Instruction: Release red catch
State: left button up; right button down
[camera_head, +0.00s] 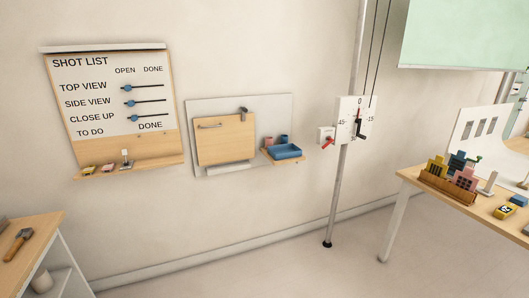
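A red catch (328,142) sits on a small white plate (324,132) on a vertical grey pole, left of a white dial plate (352,117). The red lever points down and to the right. The dial is marked 0, -45 and -15 and carries a black crank handle (360,130). Neither of my grippers is in this view, so their state cannot be seen.
A shot list board (150,152) and a wooden flap panel (226,145) with a blue tray (284,151) hang on the wall. A table (410,176) with model buildings stands right; a shelf (50,222) with a hammer stands left. The floor between is clear.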

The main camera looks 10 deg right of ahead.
aim_at(328, 138)
jog(key=i+l+z, duration=0.1)
jog(key=i+z, duration=0.4)
jog(key=i+j+z, duration=0.1)
jog(key=i+z, duration=0.4)
jog(key=i+j+z, duration=0.3)
jog(key=i+z, duration=0.15)
jog(key=i+l+z, duration=0.2)
jog(key=z, duration=0.2)
jog(key=i+z, duration=1.2)
jog(key=u, duration=0.6)
